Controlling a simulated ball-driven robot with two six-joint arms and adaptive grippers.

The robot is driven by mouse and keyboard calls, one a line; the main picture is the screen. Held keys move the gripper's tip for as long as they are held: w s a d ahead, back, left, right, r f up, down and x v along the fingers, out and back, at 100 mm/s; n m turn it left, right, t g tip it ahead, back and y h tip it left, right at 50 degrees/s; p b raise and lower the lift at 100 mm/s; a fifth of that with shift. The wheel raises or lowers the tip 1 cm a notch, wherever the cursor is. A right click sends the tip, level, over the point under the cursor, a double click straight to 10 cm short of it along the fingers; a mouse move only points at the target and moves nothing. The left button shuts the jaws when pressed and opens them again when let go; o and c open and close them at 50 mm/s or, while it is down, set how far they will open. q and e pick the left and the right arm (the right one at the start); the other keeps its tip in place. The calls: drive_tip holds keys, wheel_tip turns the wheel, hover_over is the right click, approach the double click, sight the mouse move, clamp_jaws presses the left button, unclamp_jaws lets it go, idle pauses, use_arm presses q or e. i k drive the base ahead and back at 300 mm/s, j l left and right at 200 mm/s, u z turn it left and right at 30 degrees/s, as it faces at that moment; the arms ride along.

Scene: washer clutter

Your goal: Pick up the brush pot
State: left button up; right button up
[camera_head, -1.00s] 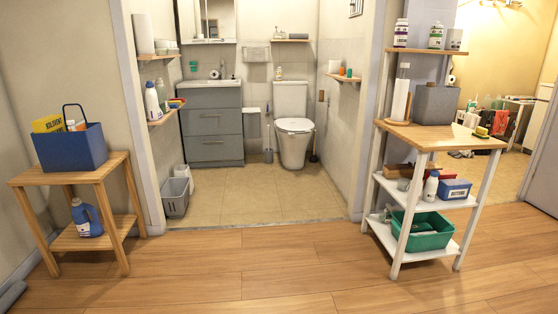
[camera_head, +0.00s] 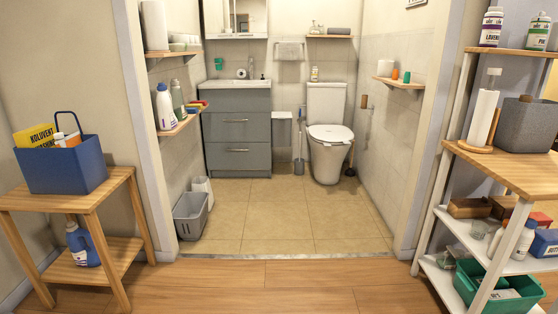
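The brush pot (camera_head: 298,167) is a small grey pot standing on the tiled floor of the bathroom, just left of the toilet (camera_head: 329,145). A thin upright brush handle rises from it. A plunger-like dark-based stick (camera_head: 350,168) stands on the right side of the toilet. Neither of my grippers shows in the head view.
A grey vanity (camera_head: 238,130) stands left of the pot. A grey bin (camera_head: 190,215) sits by the left doorway wall. A wooden stand (camera_head: 100,205) at left and a white-legged shelf (camera_head: 515,175) at right flank the doorway. The floor between is clear.

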sight(299, 166)
drive_tip(key=i, duration=2.55)
drive_tip(key=i+j, duration=0.1)
drive_tip(key=i, duration=2.45)
drive_tip(key=l+z, duration=0.05)
drive_tip(key=l, duration=0.05)
